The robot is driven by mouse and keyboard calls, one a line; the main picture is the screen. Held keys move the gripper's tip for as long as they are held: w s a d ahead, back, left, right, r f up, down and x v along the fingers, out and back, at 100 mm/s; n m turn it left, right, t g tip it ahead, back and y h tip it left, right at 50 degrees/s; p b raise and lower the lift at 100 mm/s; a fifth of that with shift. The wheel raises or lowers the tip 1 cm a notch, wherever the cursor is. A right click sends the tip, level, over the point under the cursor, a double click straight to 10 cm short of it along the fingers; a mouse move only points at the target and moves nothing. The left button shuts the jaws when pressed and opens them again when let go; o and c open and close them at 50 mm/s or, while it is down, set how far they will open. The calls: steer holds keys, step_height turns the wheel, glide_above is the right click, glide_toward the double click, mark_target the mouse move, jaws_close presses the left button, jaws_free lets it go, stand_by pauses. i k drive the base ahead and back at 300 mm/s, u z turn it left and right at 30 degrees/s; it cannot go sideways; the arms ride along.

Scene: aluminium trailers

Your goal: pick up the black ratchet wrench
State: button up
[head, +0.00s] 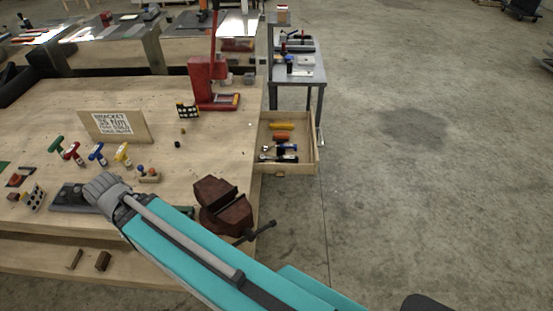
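A black ratchet wrench (278,159) appears to lie in the open wooden drawer (311,152) at the right end of the workbench. It is small in the head view, and its exact shape is hard to tell. A blue-handled tool (286,147) lies just behind it. My teal arm reaches from the lower right across the bench front to a grey joint at the left, well away from the drawer. My gripper's fingers do not show.
Orange-handled tools (282,126) lie in the back of the drawer. A rusty vise (224,205) stands at the bench corner near the drawer. A red press (205,85), a bracket sign (115,126) and coloured T-handles (97,153) stand on the bench. The floor at right is clear.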

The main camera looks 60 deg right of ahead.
mark_target(262, 158)
steer(key=z, duration=1.8)
